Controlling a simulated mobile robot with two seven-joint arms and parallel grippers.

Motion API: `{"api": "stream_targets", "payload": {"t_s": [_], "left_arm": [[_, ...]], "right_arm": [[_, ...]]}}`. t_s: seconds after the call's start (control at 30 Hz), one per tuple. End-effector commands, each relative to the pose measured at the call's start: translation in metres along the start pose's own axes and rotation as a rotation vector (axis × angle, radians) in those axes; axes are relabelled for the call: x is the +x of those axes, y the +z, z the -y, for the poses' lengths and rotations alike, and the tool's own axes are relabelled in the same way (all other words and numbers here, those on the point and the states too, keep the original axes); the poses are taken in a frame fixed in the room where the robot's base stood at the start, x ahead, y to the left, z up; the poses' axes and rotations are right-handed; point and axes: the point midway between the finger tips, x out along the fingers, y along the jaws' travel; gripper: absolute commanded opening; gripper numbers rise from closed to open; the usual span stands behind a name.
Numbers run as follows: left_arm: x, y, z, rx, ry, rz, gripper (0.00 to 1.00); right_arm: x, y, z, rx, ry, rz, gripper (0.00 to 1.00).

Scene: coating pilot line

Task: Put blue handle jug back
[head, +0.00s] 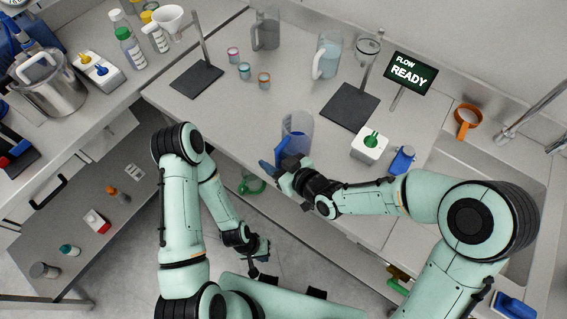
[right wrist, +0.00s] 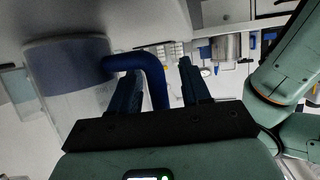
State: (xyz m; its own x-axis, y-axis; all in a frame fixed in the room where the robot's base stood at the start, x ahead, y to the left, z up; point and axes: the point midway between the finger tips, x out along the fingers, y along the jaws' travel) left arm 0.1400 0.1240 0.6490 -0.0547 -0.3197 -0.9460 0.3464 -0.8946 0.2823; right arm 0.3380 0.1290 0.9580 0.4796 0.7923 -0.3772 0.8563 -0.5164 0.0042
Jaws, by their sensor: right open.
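The blue handle jug (head: 298,127) is a clear jug with blue contents, upright near the front edge of the middle bench. In the right wrist view the jug (right wrist: 62,85) is at the left, and its blue handle (right wrist: 150,72) reaches between my right fingers. My right gripper (head: 279,172) is beside the jug on its near side; in the right wrist view the gripper (right wrist: 160,90) is open, with one finger on each side of the handle. Contact is not clear. My left gripper (head: 262,252) is low, in front of the bench and away from the jug; its finger opening is unclear.
A grey-handled jug (head: 265,28) and a white-handled jug (head: 327,55) stand at the back. Bare bench lies left.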

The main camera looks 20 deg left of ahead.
Motion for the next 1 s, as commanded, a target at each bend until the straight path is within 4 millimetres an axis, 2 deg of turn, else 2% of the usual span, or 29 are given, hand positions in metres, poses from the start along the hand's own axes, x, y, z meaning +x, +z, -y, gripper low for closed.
{"api": "stream_targets", "payload": {"t_s": [0.03, 0.17, 0.5, 0.73, 1.0], "left_arm": [[-0.005, -0.003, -0.003, 0.002, 0.002, -0.004, 0.00], [0.000, 0.000, 0.000, 0.000, 0.000, 0.000, 0.00], [0.000, 0.000, 0.000, 0.000, 0.000, 0.000, 0.00], [0.014, 0.008, 0.008, -0.004, -0.004, 0.011, 0.00], [0.015, 0.009, 0.008, -0.004, -0.004, 0.012, 0.00]], "right_arm": [[-0.002, -0.005, -0.001, -0.002, 0.000, -0.001, 0.47], [-0.022, -0.003, -0.002, 0.000, 0.004, -0.002, 0.47], [-0.097, -0.003, -0.001, -0.002, 0.006, -0.004, 0.47], [-0.116, -0.001, 0.000, 0.000, -0.001, -0.002, 0.47], [-0.121, -0.002, 0.000, 0.001, -0.001, 0.000, 0.47]]}}
